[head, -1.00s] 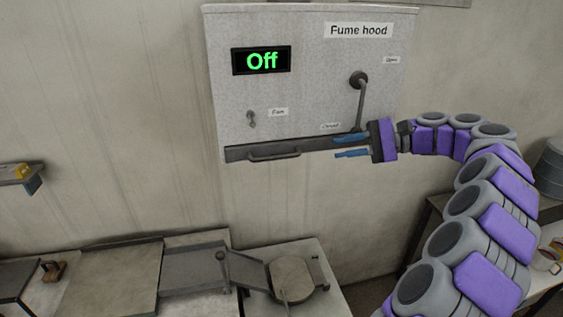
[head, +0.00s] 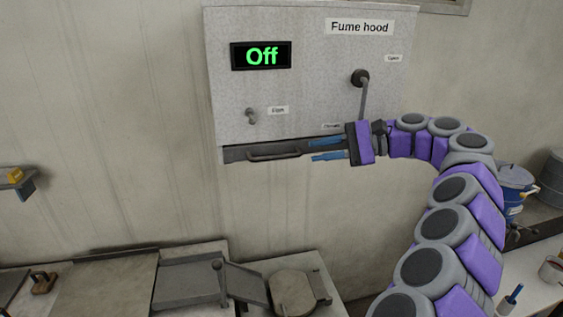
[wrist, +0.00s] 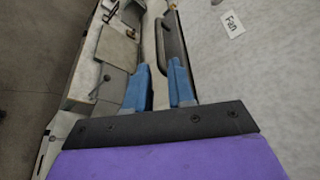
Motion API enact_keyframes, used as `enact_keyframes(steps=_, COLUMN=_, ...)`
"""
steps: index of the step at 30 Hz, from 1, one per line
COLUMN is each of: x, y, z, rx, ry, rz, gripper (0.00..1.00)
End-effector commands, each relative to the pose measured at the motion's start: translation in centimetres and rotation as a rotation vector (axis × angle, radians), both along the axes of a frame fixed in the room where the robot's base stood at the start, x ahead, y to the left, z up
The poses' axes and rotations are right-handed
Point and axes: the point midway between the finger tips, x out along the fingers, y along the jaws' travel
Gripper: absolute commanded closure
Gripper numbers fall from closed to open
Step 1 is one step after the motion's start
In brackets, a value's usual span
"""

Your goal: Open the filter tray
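The filter tray (head: 236,155) is a dark drawer front along the bottom of the grey fume hood box, with a long dark bar handle (head: 272,154). The handle also shows in the wrist view (wrist: 172,45), just beyond my fingertips. My gripper (head: 312,149) is open, with its two blue fingers pointing left toward the right end of the handle. In the head view the fingers lie at about the handle's height, one above and one below its line. I cannot tell whether they touch it. The fingers hide part of the tray's right side.
Below stands a bench (head: 110,285) with a metal chute and a round lid.

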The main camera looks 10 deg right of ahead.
Motion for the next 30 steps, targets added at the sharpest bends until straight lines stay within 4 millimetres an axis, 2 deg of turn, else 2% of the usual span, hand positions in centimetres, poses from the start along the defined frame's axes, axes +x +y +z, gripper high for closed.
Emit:
enact_keyframes(steps=7, x=0.4, y=1.2, z=-0.5, rx=0.005, ry=0.003, rz=0.001, gripper=0.77)
enact_keyframes(steps=21, x=2.4, y=7.6, z=-1.9, rx=0.004, ry=0.004, rz=0.005, gripper=0.77)
enact_keyframes(steps=30, x=2.9, y=9.0, z=-2.2, rx=0.004, ry=0.001, rz=0.0, gripper=0.77)
